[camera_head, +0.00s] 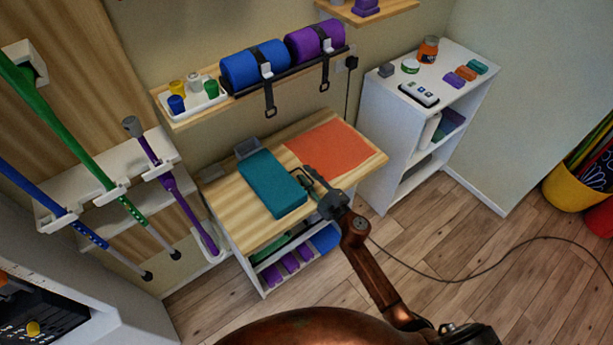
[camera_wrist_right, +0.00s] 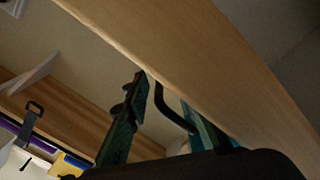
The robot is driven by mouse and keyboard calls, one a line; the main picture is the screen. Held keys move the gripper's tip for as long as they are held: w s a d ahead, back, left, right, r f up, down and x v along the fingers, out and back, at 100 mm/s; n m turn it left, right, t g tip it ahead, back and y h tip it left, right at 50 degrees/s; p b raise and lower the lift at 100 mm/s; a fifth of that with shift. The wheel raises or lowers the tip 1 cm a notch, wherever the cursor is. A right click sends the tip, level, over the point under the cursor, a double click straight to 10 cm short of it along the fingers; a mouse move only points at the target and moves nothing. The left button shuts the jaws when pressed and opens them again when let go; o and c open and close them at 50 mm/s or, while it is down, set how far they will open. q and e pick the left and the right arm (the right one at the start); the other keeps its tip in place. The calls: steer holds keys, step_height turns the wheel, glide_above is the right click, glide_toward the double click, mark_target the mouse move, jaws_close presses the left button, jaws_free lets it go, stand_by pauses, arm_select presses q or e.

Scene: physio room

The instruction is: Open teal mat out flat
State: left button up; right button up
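The teal mat (camera_head: 265,178) lies folded into a thick, narrow pad on the wooden table top (camera_head: 240,222). A grey piece (camera_head: 248,147) sits at its far end. My right gripper (camera_head: 305,176) is at the mat's right side, with its fingers apart. I cannot tell whether it touches the mat. In the right wrist view the fingers (camera_wrist_right: 150,78) also show a gap with nothing seen held, and a teal strip (camera_wrist_right: 202,130) shows behind one finger. My left gripper is not in view.
A flat orange sheet (camera_head: 335,148) lies right of the mat. Above the table, a wall shelf (camera_head: 185,120) has cups in a tray, and blue (camera_head: 254,66) and purple rolls hang strapped beside it. A white cabinet (camera_head: 395,145) stands right, crutches (camera_head: 165,180) left.

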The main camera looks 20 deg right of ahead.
steer(key=shift+c, duration=0.5)
jaws_close()
